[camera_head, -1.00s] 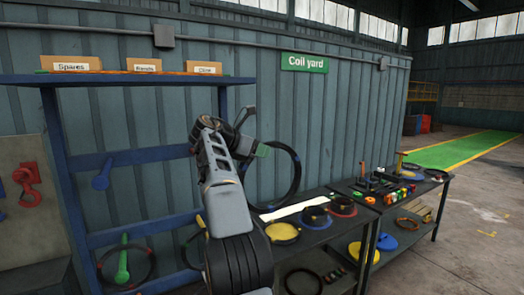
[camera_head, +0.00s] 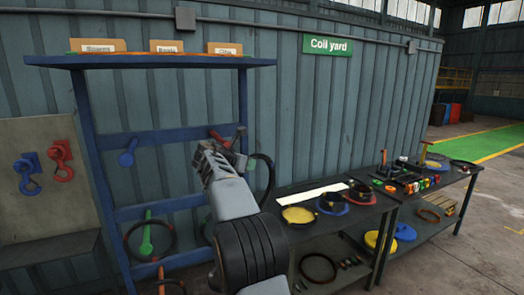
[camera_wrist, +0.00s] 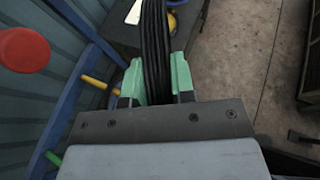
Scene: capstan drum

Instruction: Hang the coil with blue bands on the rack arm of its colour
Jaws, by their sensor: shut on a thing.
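My gripper (camera_wrist: 158,88) is shut on a black coil (camera_wrist: 157,40), seen edge-on between its green fingers. The coil also shows in the head view (camera_head: 269,172), partly hidden by my arm; I cannot make out its bands. The blue rack arm (camera_head: 127,157) sticks out bare from the upper crossbar of the blue rack (camera_head: 88,150), left of my gripper. A red rack arm shows beside my gripper in the head view (camera_head: 219,139) and at the left of the wrist view (camera_wrist: 22,50). A green rack arm (camera_head: 146,238) lower down has a coil around it.
A yellow rack arm (camera_wrist: 97,83) is left of the fingers in the wrist view. A shelf with boxes (camera_head: 168,46) tops the rack. Dark tables with coils and dishes (camera_head: 298,215) stand at right. Blue and red hooks (camera_head: 27,174) hang at far left.

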